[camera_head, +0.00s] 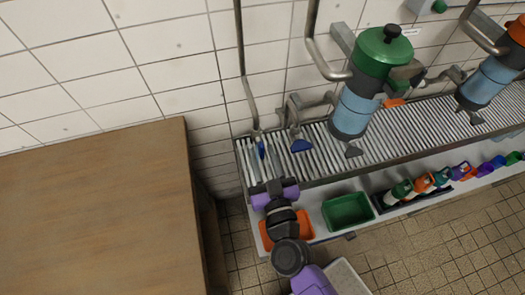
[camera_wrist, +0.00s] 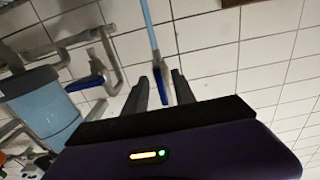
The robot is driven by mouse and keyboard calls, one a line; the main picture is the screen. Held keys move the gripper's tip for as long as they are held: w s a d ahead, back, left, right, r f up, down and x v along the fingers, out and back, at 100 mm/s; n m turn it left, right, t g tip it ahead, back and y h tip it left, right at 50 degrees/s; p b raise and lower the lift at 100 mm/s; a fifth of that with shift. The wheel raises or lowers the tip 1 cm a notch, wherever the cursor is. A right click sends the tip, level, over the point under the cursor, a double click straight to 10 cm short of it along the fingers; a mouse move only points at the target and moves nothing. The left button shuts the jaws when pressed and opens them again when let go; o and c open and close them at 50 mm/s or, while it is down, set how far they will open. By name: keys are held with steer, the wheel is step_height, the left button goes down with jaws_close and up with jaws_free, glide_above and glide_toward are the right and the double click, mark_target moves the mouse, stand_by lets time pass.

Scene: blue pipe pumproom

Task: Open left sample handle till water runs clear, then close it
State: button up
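The left sample handle (camera_head: 262,149) is a small blue lever on the pipe above the left end of the slatted grate. In the wrist view the same blue lever (camera_wrist: 160,84) shows between my fingertips, with a small gap on each side. My gripper (camera_head: 263,165) is open around or just short of it; in the wrist view the two dark fingers (camera_wrist: 161,91) are apart. A pale blue line (camera_wrist: 150,27) runs to the lever; I cannot tell whether it is pipe or water. A second blue handle (camera_head: 301,146) is to the right.
A blue tank (camera_head: 355,107) with a green lid stands right of the handles. The slatted grate (camera_head: 400,130) runs below. A green bin (camera_head: 348,211), an orange bin (camera_head: 304,228) and bottles are on the lower shelf. A wooden cabinet (camera_head: 90,215) is close on the left.

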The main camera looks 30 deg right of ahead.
steer(key=shift+w+d, duration=0.1)
steer(key=shift+w, duration=0.2)
jaws_close()
